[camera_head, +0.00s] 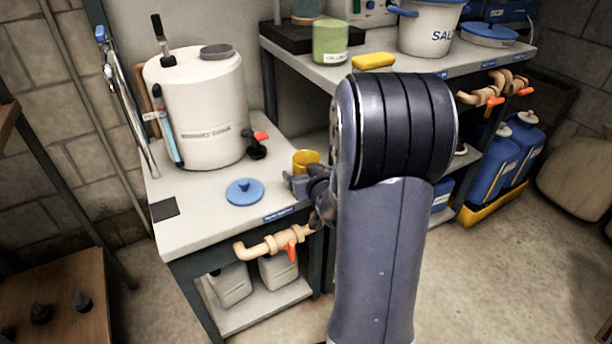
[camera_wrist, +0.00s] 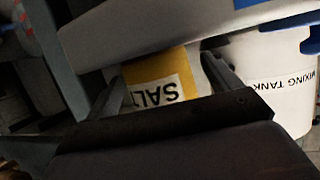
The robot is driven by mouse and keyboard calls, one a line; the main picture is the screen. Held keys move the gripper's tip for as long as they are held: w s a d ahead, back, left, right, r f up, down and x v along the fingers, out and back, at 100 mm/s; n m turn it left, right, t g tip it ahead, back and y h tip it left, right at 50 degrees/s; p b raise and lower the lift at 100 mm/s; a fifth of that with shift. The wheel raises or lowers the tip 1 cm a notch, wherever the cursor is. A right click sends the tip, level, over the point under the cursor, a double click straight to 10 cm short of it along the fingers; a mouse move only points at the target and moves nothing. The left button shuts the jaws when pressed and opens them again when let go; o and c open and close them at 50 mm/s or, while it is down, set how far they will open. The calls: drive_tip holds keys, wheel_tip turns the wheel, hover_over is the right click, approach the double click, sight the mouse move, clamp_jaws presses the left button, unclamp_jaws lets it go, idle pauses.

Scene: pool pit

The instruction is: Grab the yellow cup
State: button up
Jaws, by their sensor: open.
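The yellow cup (camera_head: 306,158) stands near the right end of the white bench, beyond my gripper (camera_head: 302,186), which partly covers it. In the wrist view, the picture is upside down and a yellow surface (camera_wrist: 176,64), apparently the cup, shows between the two fingers of my gripper (camera_wrist: 163,80). It bears a white label with upside-down letters that look like "SALT". The fingers are apart, one on each side of the cup. I cannot tell whether they touch it. My gripper's body hides part of the cup there.
A blue lid (camera_head: 244,192) lies left of my gripper on the bench (camera_head: 190,222). A large white tank (camera_head: 200,105) stands behind it; its "MIXING TANK" label shows in the wrist view (camera_wrist: 275,85). A tan pipe with a red valve (camera_head: 270,245) runs along the front edge.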

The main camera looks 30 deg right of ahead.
drive_tip(key=shift+w, duration=0.2)
drive_tip(key=shift+c, duration=0.6)
drive_tip(key=c, duration=1)
drive_tip(key=shift+o, duration=0.2)
